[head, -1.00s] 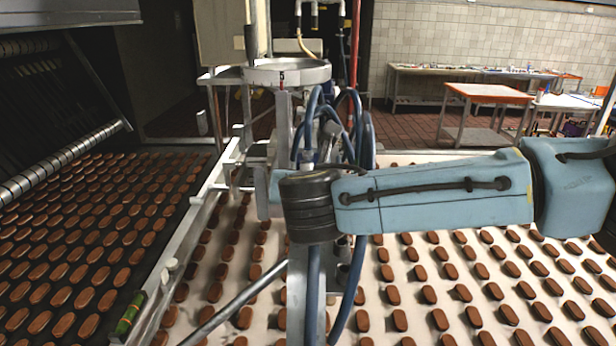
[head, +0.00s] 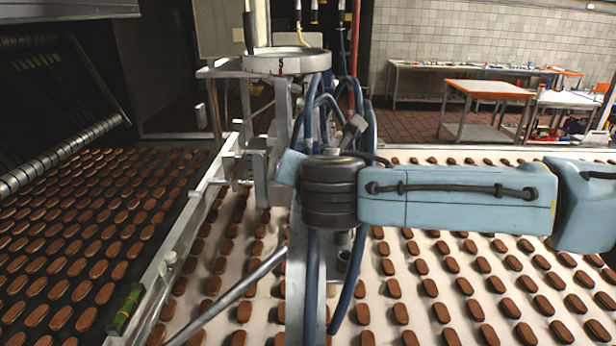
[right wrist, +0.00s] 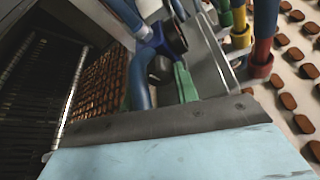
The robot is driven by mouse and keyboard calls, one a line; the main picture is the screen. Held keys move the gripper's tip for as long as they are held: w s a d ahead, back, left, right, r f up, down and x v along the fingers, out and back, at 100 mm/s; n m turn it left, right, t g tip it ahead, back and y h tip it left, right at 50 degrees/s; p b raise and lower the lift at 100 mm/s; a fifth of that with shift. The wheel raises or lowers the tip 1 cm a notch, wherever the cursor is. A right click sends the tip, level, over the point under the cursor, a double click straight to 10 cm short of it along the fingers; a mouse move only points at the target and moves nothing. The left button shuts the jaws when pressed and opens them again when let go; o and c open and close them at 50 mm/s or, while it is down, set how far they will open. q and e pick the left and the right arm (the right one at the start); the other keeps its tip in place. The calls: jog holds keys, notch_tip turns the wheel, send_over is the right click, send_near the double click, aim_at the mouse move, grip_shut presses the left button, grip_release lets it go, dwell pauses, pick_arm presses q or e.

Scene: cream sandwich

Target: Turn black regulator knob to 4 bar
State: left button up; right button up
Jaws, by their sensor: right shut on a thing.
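My right arm comes in from the right in the head view. Its right gripper (head: 292,167) is turned away behind the dark wrist joint, among blue hoses and metal brackets, and its fingertips are hidden. In the right wrist view, the light-blue hand and its dark edge fill the bottom. Beyond them is a blue fitting with a round black regulator knob (right wrist: 174,38) at the upper middle. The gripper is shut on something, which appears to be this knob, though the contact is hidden. No pressure scale is readable. My left gripper is not in view.
A round metal dish (head: 287,61) stands behind the hand. Blue hoses (head: 368,130) loop close to the wrist. Rows of brown biscuits lie on a white belt (head: 270,320) and a dark belt at left. A metal rail (head: 190,235) runs between them. Tables stand at the back right.

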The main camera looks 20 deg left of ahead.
jog(key=shift+f+m+y+b, duration=0.2)
jog(key=shift+m+y+b, duration=0.25)
jog(key=shift+m, duration=0.25)
jog(key=shift+r, duration=0.15)
jog(key=o, duration=1)
jog(key=shift+d, duration=0.1)
